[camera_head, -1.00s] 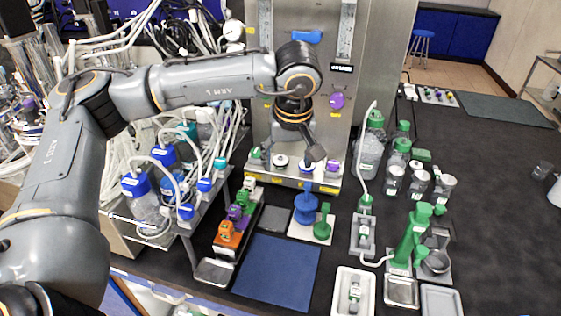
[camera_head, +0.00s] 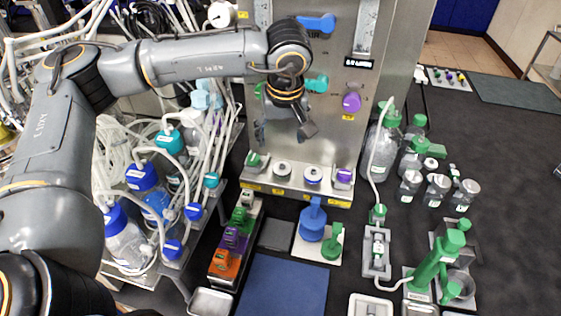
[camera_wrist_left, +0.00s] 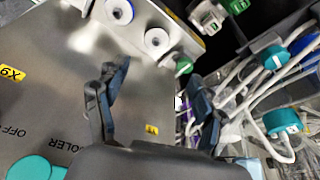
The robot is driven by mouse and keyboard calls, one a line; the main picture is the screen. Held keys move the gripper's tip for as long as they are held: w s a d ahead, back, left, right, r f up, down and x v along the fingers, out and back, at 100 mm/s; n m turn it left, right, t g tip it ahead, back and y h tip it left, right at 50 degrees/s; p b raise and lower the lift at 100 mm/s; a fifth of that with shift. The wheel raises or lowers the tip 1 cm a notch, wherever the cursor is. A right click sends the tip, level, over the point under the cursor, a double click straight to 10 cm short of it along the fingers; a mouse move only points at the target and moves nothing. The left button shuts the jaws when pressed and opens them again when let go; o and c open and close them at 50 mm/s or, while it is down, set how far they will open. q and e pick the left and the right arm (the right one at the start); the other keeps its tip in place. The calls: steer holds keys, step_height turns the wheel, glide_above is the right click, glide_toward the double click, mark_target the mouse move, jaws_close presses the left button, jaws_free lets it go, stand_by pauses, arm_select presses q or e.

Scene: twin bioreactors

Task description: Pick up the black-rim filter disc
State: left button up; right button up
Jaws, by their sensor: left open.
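Two small white filter discs sit on the sloped ledge of the steel panel. The left disc (camera_head: 283,168) looks dark-rimmed, and it also shows in the left wrist view (camera_wrist_left: 157,41). The right disc (camera_head: 313,175) has a blue-purple rim and shows in the left wrist view (camera_wrist_left: 119,11). My left gripper (camera_head: 284,131) is open and empty in front of the panel, above the left disc in the head picture. In the left wrist view its spread fingers (camera_wrist_left: 163,85) are apart from both discs. My right gripper is not in view.
A green fitting (camera_head: 256,161) and a purple fitting (camera_head: 343,177) flank the discs on the ledge. Blue-capped bottles (camera_head: 126,238) and tubing crowd the left. A blue mat (camera_head: 284,285) lies below. Green-capped bottles (camera_head: 381,150) stand to the right.

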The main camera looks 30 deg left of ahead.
arm_select(q)
steer(key=p, duration=0.1)
glide_toward(282, 165)
steer(key=f, duration=0.2)
steer(key=shift+a+f, duration=0.45)
steer(key=shift+f, duration=0.3)
steer(key=shift+w+f+p, duration=0.15)
steer(key=shift+f+p, duration=0.05)
steer(key=shift+p, duration=0.15)
steer(key=x, duration=0.1)
steer(key=p+x, duration=0.2)
steer(key=x, duration=0.1)
steer(key=shift+w+d, duration=0.2)
steer(key=shift+w, duration=0.05)
steer(key=shift+w+a+f, duration=0.1)
steer(key=shift+f, duration=0.3)
steer(key=c, duration=0.9)
steer(key=shift+o, duration=0.2)
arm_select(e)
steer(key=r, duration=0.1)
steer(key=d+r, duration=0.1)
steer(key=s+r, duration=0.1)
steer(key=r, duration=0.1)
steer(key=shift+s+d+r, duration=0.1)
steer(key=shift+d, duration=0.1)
